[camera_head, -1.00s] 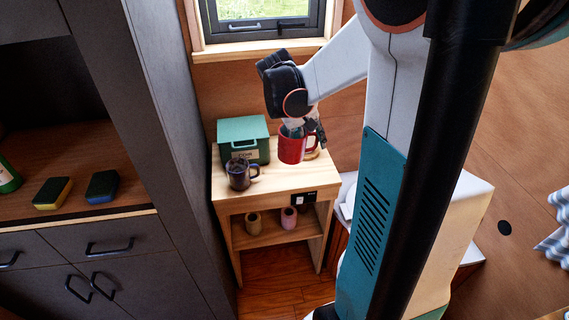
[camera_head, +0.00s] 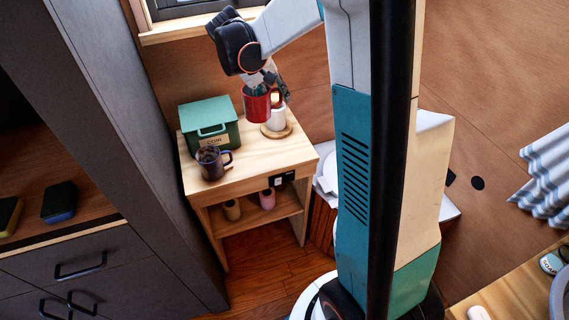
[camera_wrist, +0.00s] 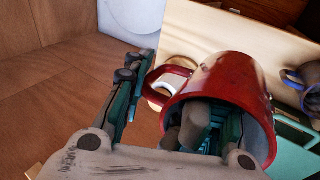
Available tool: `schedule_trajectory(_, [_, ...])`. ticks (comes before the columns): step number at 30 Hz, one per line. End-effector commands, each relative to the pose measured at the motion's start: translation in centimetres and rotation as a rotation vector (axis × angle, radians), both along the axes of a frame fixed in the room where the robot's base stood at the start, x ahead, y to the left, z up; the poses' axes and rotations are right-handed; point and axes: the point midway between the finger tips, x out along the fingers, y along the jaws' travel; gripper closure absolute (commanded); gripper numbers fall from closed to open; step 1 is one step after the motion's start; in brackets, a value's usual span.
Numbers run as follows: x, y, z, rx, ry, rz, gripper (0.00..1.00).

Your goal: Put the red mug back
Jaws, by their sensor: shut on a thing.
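The red mug (camera_head: 256,106) is upright or nearly so and appears to hang above the back right of the small wooden table (camera_head: 250,173). My gripper (camera_head: 268,82) is at its top and shut on it. In the wrist view the red mug (camera_wrist: 235,82) has its handle toward the left. One part of my gripper (camera_wrist: 165,115) is inside the mug's mouth and a finger is outside by the handle; the exact contact is hidden.
A teal box (camera_head: 208,138) stands at the table's back left. A dark mug (camera_head: 210,164) is in front of it. The table's front right top is clear. A grey cabinet (camera_head: 110,130) rises at left.

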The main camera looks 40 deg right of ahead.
Motion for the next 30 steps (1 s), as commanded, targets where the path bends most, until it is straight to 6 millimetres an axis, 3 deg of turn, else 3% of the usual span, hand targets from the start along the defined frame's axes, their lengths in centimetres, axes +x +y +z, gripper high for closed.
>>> schedule_trajectory(5, [0.9,0.9,-1.9,-0.002,-0.004,0.019,1.00])
schedule_trajectory(15, [0.9,0.8,-10.3,-0.002,-0.003,0.018,1.00])
schedule_trajectory(21, [0.9,0.8,-14.4,-0.002,-0.003,0.018,1.00])
schedule_trajectory(30, [0.9,0.8,-16.4,-0.002,-0.004,0.017,1.00])
